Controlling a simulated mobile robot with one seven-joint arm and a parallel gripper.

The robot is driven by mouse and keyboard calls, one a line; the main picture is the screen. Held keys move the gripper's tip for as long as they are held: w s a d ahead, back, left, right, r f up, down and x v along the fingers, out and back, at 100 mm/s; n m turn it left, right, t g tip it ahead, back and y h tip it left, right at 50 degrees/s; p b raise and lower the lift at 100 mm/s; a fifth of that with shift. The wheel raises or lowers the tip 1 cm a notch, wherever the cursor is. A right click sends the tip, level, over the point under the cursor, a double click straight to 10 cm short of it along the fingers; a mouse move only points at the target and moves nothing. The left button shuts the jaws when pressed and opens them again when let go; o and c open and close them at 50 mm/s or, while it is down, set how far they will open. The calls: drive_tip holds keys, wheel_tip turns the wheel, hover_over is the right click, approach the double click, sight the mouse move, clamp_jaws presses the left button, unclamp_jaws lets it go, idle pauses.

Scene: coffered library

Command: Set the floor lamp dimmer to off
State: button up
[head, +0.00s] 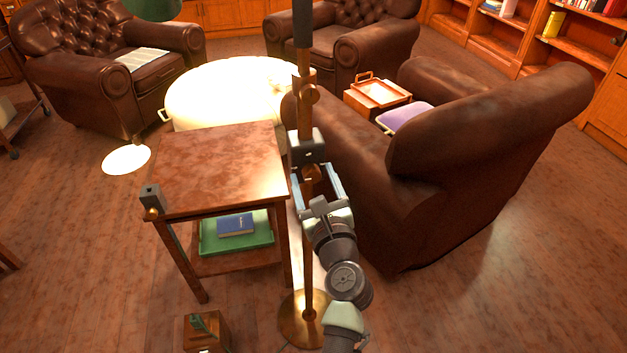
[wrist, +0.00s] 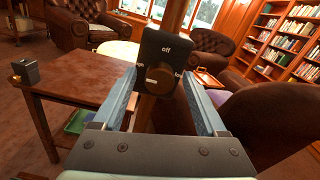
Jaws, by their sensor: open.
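In the wrist view the dimmer's black face (wrist: 165,44) reads "off" at the top, with partly hidden lettering at both sides. Its round brown knob (wrist: 160,82) has a pale mark on its left part. My gripper (head: 316,172) is open just below and in front of the dimmer. In the wrist view its blue-grey fingers (wrist: 159,88) stand on either side of the knob. I cannot tell whether either finger touches it.
A wooden side table (head: 220,165) with a small dark box (head: 151,197) at its corner stands left of the pole. A brown leather armchair (head: 455,150) stands close on the right. The lamp's round base (head: 300,318) is on the floor. A brightly lit round table (head: 225,90) is behind.

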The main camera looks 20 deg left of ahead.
drive_tip(key=shift+w+a, duration=0.1)
drive_tip(key=shift+c, duration=0.2)
clamp_jaws()
